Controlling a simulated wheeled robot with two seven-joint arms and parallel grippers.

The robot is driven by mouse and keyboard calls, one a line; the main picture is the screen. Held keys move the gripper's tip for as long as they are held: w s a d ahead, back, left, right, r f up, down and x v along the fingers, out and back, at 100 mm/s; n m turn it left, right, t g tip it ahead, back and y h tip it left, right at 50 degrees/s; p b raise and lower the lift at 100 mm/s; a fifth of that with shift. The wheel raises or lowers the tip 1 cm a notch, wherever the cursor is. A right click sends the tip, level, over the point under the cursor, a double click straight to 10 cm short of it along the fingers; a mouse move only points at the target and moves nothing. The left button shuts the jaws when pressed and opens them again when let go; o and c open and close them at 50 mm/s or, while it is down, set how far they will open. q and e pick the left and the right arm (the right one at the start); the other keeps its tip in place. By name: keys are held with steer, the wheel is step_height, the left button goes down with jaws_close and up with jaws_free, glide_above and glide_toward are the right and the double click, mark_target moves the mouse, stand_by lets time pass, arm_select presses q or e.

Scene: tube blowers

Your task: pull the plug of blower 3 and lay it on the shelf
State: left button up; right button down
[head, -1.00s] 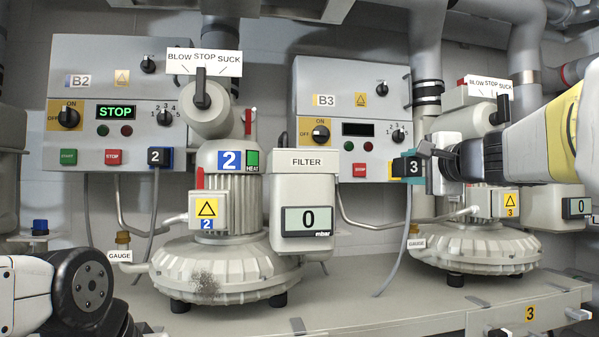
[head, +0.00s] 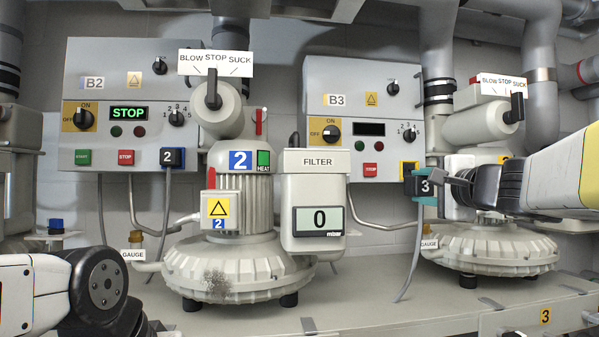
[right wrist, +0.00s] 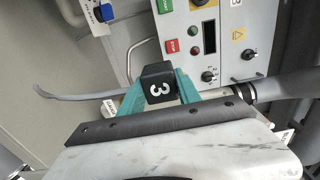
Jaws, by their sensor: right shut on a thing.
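The black plug marked 3 (head: 425,186) is held by my right gripper (head: 424,188), its teal fingers shut on it. In the right wrist view the plug (right wrist: 158,86) sits between the teal fingers (right wrist: 158,92). Its grey cord (head: 411,262) hangs down to the shelf (head: 385,308). Blower 3 (head: 492,248) stands at right, partly hidden by my right arm. My left gripper is out of view; only an arm link shows at lower left.
Blower 2 (head: 232,268) stands left of centre, with its filter box (head: 314,168) beside it. Plug 2 (head: 170,158) is in the B2 box (head: 95,120). The shelf front between the blowers is clear.

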steer(key=shift+f, duration=10.4)
